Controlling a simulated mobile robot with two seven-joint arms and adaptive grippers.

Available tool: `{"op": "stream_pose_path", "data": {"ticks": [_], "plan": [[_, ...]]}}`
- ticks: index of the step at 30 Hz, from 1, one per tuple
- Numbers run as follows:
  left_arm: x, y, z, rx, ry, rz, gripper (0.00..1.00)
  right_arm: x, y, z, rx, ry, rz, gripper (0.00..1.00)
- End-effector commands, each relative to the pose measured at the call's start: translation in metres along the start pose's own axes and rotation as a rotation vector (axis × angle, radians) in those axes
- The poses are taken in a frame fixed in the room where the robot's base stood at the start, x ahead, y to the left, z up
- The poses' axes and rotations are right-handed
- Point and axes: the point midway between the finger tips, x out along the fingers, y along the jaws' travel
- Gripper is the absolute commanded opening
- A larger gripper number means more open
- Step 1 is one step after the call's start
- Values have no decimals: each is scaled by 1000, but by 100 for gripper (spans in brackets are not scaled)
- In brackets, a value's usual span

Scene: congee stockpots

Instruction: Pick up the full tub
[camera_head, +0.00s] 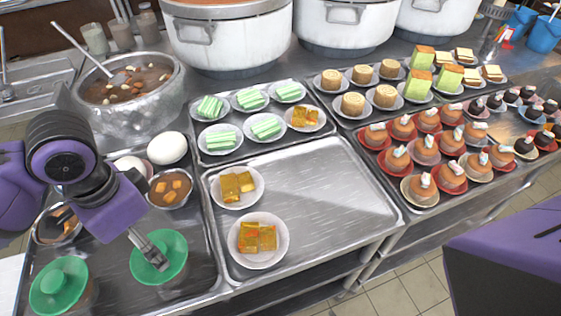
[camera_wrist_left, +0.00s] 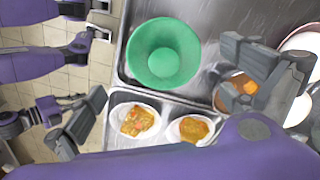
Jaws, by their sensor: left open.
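Two tubs with green tops stand on the dark tray at the front left in the head view. The right one (camera_head: 160,256) is partly covered by my left gripper (camera_head: 152,254). One green tub top (camera_wrist_left: 165,52) shows in the left wrist view. My right gripper is not in view.
A bowl of brown cubes (camera_head: 170,188) and a white egg-like thing (camera_head: 167,148) are close behind the tubs. Plates of orange cake (camera_head: 257,240) stand on the tray to the right, which has bare room. A large metal bowl (camera_head: 133,120) and stockpots (camera_head: 228,40) stand behind.

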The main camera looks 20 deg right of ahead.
Motion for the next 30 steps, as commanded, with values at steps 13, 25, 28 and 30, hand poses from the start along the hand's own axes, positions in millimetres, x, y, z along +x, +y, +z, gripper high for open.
{"op": "stream_pose_path", "data": {"ticks": [13, 25, 28, 30], "plan": [[39, -1, -2, 0, -3, 3, 100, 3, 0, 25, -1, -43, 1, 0], [78, -3, -4, 0, 0, -1, 100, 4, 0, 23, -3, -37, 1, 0], [78, -3, -4, 0, 0, -2, 100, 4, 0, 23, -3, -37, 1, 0], [77, -3, -4, 0, 0, -2, 91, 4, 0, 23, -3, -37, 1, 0]]}}
